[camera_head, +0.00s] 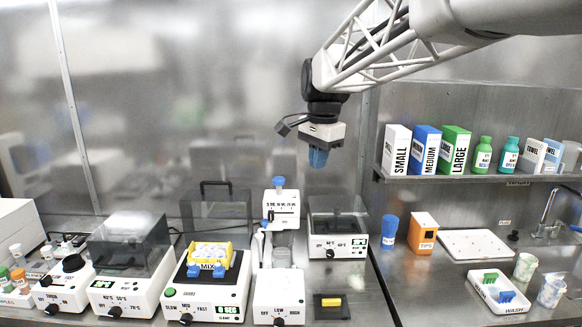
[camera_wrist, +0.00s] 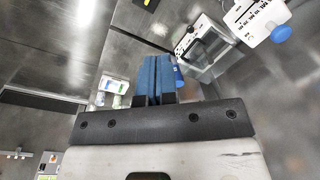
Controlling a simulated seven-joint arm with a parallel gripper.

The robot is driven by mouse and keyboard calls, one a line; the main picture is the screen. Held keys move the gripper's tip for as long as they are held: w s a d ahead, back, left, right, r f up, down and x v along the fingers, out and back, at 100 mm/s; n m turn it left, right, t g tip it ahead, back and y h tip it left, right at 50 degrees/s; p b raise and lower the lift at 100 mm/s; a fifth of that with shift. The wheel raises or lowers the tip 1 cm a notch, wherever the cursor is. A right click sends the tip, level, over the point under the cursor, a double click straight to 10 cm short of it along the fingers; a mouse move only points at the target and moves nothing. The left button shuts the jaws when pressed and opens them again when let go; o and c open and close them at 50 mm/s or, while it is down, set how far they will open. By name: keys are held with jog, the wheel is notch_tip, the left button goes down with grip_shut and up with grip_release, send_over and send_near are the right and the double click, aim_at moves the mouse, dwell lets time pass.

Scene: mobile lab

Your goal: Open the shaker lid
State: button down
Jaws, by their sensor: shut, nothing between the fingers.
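A yellow rack marked MIX (camera_head: 208,266) with white tubes and blue clamps sits uncovered on the shaker. My gripper (camera_head: 318,158) hangs high, right of the shaker and well apart from it, pointing down. Its blue fingers (camera_wrist: 154,82) are shut and empty. The shaker is not recognisable in the wrist view.
Left of the shaker is a heater with a dark see-through cover (camera_head: 126,247). Right of it stands a tall white mixer (camera_head: 281,211), then a small lidded device (camera_head: 338,228). A shelf (camera_head: 480,178) with boxes and bottles is at right. The air around my gripper is clear.

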jog(key=s+d+f+n, duration=0.3)
jog(key=s+d+f, duration=0.1)
jog(key=s, duration=0.7)
jog(key=s+d+f+n+t, duration=0.1)
jog(key=s+d+f+n, duration=0.2)
jog(key=s+f, duration=0.4)
jog(key=s+d+f+n, duration=0.3)
jog(key=s+d+f, duration=0.2)
jog(key=s, duration=1.1)
jog(key=shift+s+f+n+t+h, duration=0.3)
jog(key=shift+f+t+h, duration=0.1)
jog(key=shift+f, duration=0.25)
jog(key=c, duration=1.8)
grip_release()
jog(key=shift+d, duration=0.1)
